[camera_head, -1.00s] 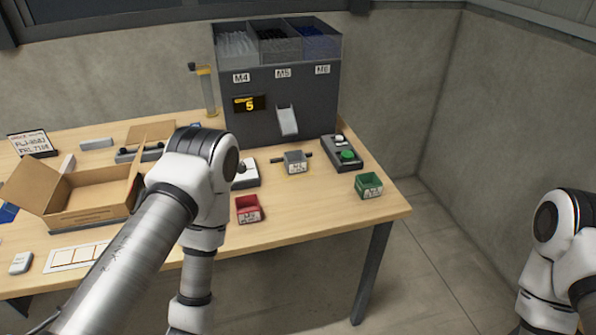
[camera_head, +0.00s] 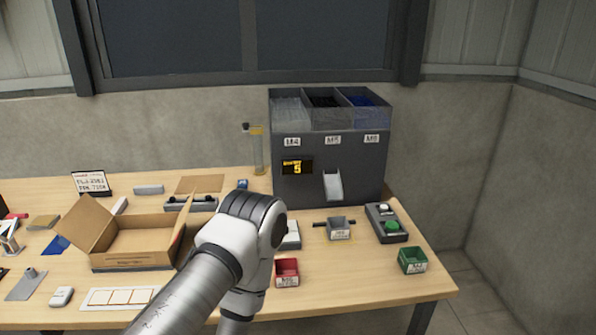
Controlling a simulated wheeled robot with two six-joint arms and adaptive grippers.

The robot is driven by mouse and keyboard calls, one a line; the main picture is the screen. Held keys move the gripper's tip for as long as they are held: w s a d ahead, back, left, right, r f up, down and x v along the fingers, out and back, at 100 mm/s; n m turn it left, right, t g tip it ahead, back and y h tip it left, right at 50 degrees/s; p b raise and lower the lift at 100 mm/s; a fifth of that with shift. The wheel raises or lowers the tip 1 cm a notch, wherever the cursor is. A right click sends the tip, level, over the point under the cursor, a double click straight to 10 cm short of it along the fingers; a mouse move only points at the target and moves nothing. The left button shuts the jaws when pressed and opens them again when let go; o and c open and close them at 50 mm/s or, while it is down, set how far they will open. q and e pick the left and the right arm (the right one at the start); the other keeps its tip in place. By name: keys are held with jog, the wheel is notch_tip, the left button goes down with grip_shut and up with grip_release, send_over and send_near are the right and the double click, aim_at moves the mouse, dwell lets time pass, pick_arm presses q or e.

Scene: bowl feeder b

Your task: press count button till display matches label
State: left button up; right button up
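The dark grey feeder (camera_head: 300,196) stands at the back right of the table, with bins marked M4, M5 and M6 on top. Its display (camera_head: 297,168) shows a yellow 5. A control box (camera_head: 378,216) with a large green button (camera_head: 393,226) and a smaller pale button sits right of the feeder's front. A grey bin (camera_head: 340,229) with a label too small to read stands below the chute (camera_head: 333,185). A white-topped device (camera_head: 291,236) is partly hidden behind my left arm. My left arm reaches in from below; its gripper is out of view. My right gripper is not in view.
A red bin (camera_head: 287,273) and a green bin (camera_head: 413,260) stand near the front edge. An open cardboard box (camera_head: 130,246) is left of my arm. A sign (camera_head: 90,184) stands at the back left. A clear tube (camera_head: 257,152) stands beside the feeder.

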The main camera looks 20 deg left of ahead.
pick_arm(q)
grip_shut()
dwell(1.4)
